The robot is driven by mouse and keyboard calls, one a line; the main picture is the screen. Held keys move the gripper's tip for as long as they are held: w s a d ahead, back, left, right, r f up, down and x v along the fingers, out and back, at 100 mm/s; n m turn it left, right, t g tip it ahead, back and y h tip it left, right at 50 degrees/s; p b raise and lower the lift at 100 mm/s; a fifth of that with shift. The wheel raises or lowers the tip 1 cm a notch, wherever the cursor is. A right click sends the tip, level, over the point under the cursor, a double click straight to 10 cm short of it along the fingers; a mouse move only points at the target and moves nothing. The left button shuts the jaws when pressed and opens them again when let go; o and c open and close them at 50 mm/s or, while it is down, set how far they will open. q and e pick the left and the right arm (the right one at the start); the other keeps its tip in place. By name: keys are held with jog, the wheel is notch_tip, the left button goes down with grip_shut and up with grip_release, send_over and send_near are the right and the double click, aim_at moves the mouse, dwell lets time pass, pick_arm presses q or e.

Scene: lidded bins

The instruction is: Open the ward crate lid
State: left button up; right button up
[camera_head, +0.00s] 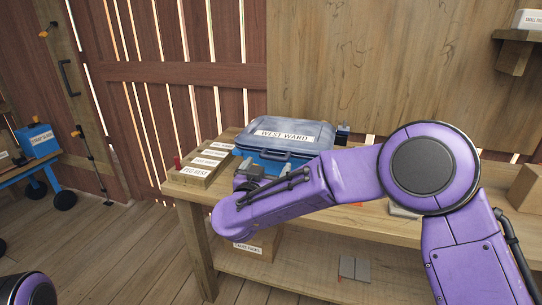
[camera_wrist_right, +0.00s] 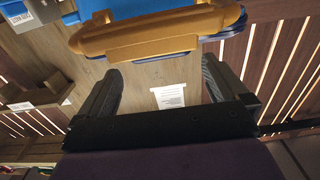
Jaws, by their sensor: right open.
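The ward crate (camera_head: 290,133) is a blue case labelled "WEST WARD" on the workbench. Its lid looks shut, and a handle (camera_head: 268,154) runs along its front. My right gripper (camera_head: 250,170) is at the crate's front left corner, partly hidden by my own purple arm. In the right wrist view the right gripper (camera_wrist_right: 160,68) is open, with nothing between its two dark fingers. Just beyond the fingertips is an orange handle-shaped piece (camera_wrist_right: 150,38) with blue edges; I cannot tell for sure that it belongs to the crate. My left gripper is out of view.
A wooden rack labelled "PEG REST" (camera_head: 196,173) stands left of the crate on the workbench (camera_head: 375,220). A box (camera_head: 260,243) and grey plates (camera_head: 354,268) sit on the lower shelf. A blue bin (camera_head: 37,141) stands on a cart at far left. A plank wall is behind.

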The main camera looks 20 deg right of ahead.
aim_at(273, 159)
jog(key=x, duration=0.5)
jog(key=shift+w+d+f, duration=0.15)
jog(key=shift+w+f, duration=0.05)
jog(key=shift+f, duration=0.05)
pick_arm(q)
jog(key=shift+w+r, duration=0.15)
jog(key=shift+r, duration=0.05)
pick_arm(e)
jog(key=shift+w+d+r, duration=0.1)
jog(key=shift+w+d, duration=0.1)
jog(key=shift+w, duration=0.1)
